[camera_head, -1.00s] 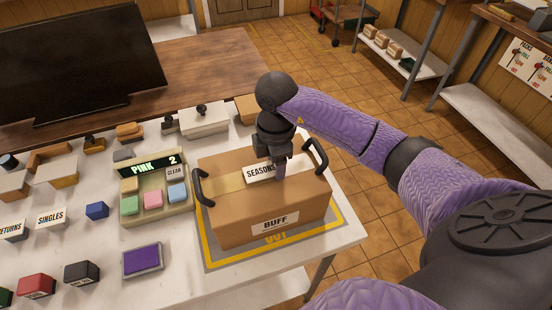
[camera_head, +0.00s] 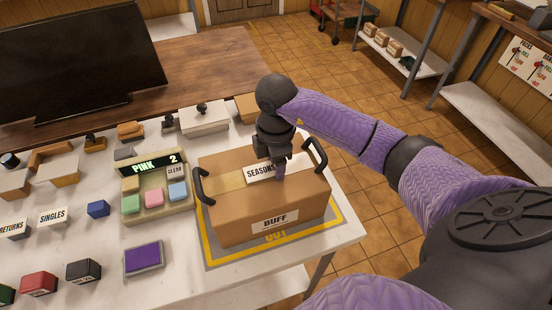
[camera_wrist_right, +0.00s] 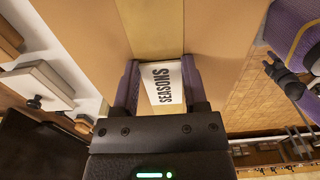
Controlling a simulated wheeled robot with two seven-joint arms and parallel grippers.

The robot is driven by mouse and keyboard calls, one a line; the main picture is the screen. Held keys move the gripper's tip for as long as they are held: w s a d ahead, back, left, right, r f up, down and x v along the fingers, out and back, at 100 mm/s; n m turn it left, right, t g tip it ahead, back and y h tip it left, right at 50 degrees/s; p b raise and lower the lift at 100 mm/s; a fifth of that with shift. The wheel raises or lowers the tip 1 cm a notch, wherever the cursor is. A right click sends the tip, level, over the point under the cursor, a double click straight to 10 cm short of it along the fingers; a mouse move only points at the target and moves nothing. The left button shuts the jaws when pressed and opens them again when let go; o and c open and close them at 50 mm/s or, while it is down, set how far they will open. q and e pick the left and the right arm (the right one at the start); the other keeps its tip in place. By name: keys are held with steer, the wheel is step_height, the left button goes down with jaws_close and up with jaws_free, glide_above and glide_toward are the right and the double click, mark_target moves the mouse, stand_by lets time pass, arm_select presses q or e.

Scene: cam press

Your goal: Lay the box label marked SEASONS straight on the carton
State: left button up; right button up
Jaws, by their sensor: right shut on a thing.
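The white SEASONS label (camera_head: 260,173) is at the carton's top, over the tape strip; it also shows between the fingers in the right wrist view (camera_wrist_right: 163,84). My right gripper (camera_head: 279,172) is shut on the label from above, its fingers at the label's two sides (camera_wrist_right: 160,82). In the head view the gripper hides the label's right part. I cannot tell whether the label touches the carton. The brown carton (camera_head: 235,222) has black handles at both ends and a BUFF label (camera_head: 275,221) on its front. My left gripper is not in view.
The carton stands on a grey mat with a yellow border (camera_head: 213,255) marked OUT. To its left are a PINK 2 console (camera_head: 130,207) with coloured buttons, a purple pad (camera_head: 144,258) and small blocks. A dark monitor (camera_head: 80,60) stands behind. The floor is right of the table.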

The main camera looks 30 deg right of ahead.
steer(key=o, duration=1.3)
steer(key=shift+s, duration=0.1)
steer(key=shift+c, duration=0.2)
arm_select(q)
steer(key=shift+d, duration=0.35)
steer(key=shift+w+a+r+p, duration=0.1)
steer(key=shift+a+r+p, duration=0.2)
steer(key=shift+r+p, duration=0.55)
arm_select(e)
step_height(320, 180, up, 10)
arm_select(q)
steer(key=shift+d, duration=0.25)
